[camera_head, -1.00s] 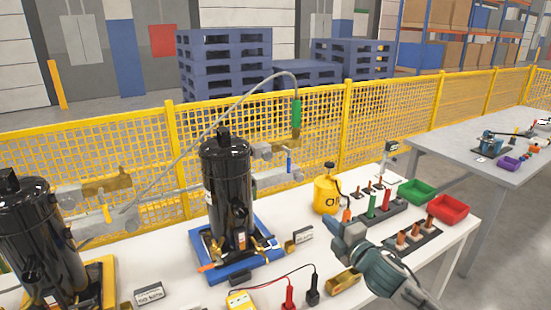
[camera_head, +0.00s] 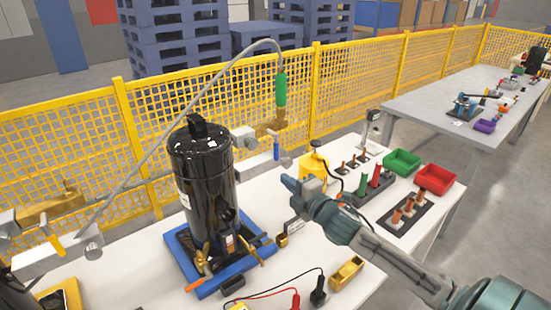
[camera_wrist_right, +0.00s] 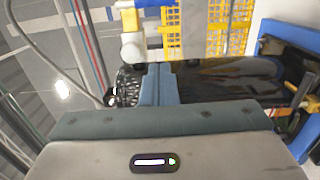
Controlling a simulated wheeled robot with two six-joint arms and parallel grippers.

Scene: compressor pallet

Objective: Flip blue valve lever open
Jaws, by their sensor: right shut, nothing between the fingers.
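The blue valve lever (camera_head: 276,147) hangs down from a pipe fitting behind and to the right of the black compressor (camera_head: 205,180), below the green-handled hose end (camera_head: 281,89). My right gripper (camera_head: 289,184) is shut and empty. In the head view it appears just below and right of the lever, apart from it; the depth between them is hard to judge. My left gripper is out of view.
The compressor stands on a blue base (camera_head: 207,285) close left of my right gripper. A yellow mesh fence (camera_head: 365,85) runs behind. Green (camera_head: 402,162) and red (camera_head: 435,179) bins lie at right.

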